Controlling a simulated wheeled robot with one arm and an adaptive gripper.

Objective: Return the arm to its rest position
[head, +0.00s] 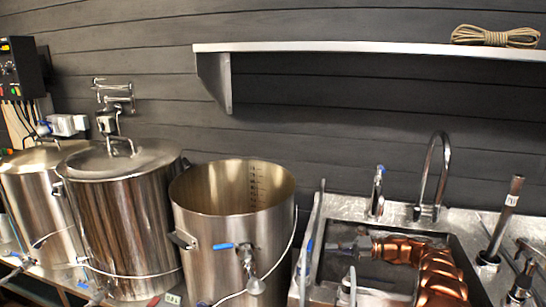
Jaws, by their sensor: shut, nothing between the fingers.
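An open steel kettle (225,235) stands between a lidded kettle (125,225) and the sink (470,262). Upright metal tubes (503,220) stand at right. A wall shelf (370,47) holds coiled rope (495,37).

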